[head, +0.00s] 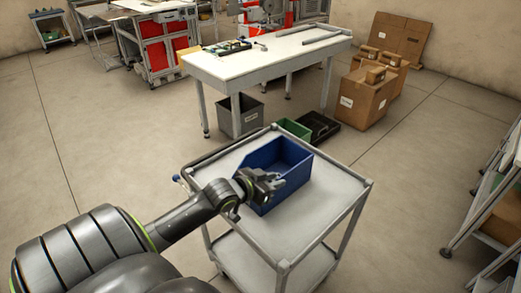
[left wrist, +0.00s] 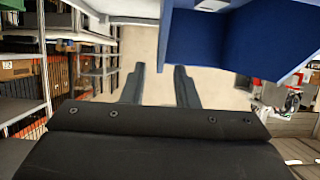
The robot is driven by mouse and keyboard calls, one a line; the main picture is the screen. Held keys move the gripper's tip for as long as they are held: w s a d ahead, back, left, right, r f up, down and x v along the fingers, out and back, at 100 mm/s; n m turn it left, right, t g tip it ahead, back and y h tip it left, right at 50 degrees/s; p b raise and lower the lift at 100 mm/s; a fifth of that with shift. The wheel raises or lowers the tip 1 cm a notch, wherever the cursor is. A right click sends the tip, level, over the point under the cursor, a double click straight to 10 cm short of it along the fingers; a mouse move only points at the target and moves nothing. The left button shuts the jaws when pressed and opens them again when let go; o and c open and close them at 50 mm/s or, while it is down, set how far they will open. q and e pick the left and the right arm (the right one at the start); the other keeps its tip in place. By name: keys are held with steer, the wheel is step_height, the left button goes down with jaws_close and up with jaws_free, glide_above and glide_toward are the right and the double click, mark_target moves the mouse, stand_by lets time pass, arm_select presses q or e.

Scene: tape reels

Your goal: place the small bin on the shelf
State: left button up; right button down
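The small blue bin (head: 290,158) stands on the top of a grey cart in the head view, its open side up. Its blue wall (left wrist: 235,45) fills the upper right of the left wrist view. My left gripper (head: 272,181) is at the bin's near left side in the head view. In the left wrist view its two fingers (left wrist: 160,85) are apart with nothing seen between them. I cannot tell whether the gripper touches the bin. A shelf unit (head: 508,165) stands at the right edge of the head view. My right gripper is not in view.
The cart top (head: 335,190) has bare room right of the bin, inside a raised rail. A white workbench (head: 270,58) stands behind, with a grey bin (head: 240,118) under it. Cardboard boxes (head: 362,98) stand at the back right. Floor between cart and shelf is clear.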

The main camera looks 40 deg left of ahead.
arm_select(q)
steer(key=v, duration=0.6)
steer(key=shift+s+p, duration=0.2)
steer(key=shift+p, duration=0.2)
steer(key=shift+r, duration=0.1)
steer(key=s+d+f+n+g+y, duration=0.1)
steer(key=s+d+f+g, duration=0.25)
steer(key=s, duration=0.35)
steer(key=s+d+f+g+y, duration=0.1)
steer(key=s+d+f+g, duration=0.2)
steer(key=s, duration=0.4)
steer(key=s+d+f+n+g+y, duration=0.1)
steer(key=s+d+f+g, duration=0.2)
steer(key=s, duration=0.4)
step_height(320, 180, down, 26)
steer(key=a+g, duration=0.2)
steer(key=a, duration=0.1)
steer(key=s+d+f+h, duration=0.1)
steer(key=s+f, duration=1.4)
steer(key=shift+s+d+g, duration=0.25)
steer(key=shift+g, duration=0.1)
